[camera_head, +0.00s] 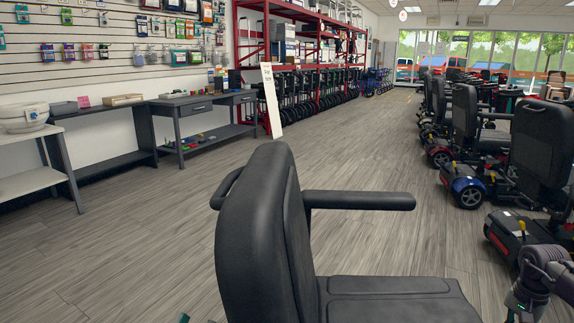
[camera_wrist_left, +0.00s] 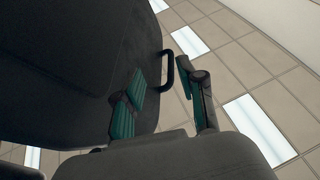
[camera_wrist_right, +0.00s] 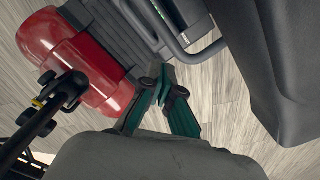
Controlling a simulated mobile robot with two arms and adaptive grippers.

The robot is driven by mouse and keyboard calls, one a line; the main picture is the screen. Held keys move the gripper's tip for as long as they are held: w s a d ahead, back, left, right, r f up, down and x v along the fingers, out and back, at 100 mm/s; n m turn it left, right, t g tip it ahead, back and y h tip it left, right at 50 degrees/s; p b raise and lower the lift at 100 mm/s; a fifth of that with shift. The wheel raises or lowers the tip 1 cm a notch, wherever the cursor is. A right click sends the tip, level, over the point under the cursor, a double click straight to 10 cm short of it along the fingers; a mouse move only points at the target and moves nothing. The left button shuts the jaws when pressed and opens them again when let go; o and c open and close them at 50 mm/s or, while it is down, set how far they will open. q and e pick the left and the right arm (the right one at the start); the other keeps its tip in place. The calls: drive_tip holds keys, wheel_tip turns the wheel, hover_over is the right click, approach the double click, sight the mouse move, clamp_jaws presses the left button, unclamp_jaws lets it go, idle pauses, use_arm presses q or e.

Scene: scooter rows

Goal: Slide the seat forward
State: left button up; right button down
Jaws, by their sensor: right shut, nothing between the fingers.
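The black scooter seat stands in the head view, with its backrest (camera_head: 258,235), an armrest (camera_head: 360,200) and its cushion (camera_head: 395,300) at the bottom. In the left wrist view my left gripper (camera_wrist_left: 163,85) has its teal fingers apart, beside the dark backrest (camera_wrist_left: 60,65); I cannot tell whether it touches. Nothing clear lies between them. A dark seat part (camera_wrist_right: 285,60) is at right. The seat lever is not clearly identifiable.
Parked scooters (camera_head: 465,150) line the right side. Workbenches (camera_head: 200,110) and a red rack (camera_head: 300,50) stand along the left wall. A white sign board (camera_head: 271,100) stands beyond the seat. The wooden floor (camera_head: 130,240) left of the seat is clear.

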use_arm(q)
drive_tip(key=shift+s+a+f+g+y+p, duration=0.55)
drive_tip(key=shift+a+f+g+y+p, duration=0.95)
drive_tip(key=shift+f+g, duration=4.6)
drive_tip(key=s+a+f+g+y+p, duration=0.1)
drive_tip(key=s+a+f+g+p, duration=0.1)
drive_tip(key=s, duration=0.4)
drive_tip(key=s+a+f+n+g+y+p, duration=0.1)
drive_tip(key=s+a+f+g+p, duration=0.1)
drive_tip(key=s+f, duration=0.5)
drive_tip(key=shift+s+a+g+y+p, duration=0.2)
drive_tip(key=shift+g+y+p, duration=0.3)
drive_tip(key=shift+g, duration=0.9)
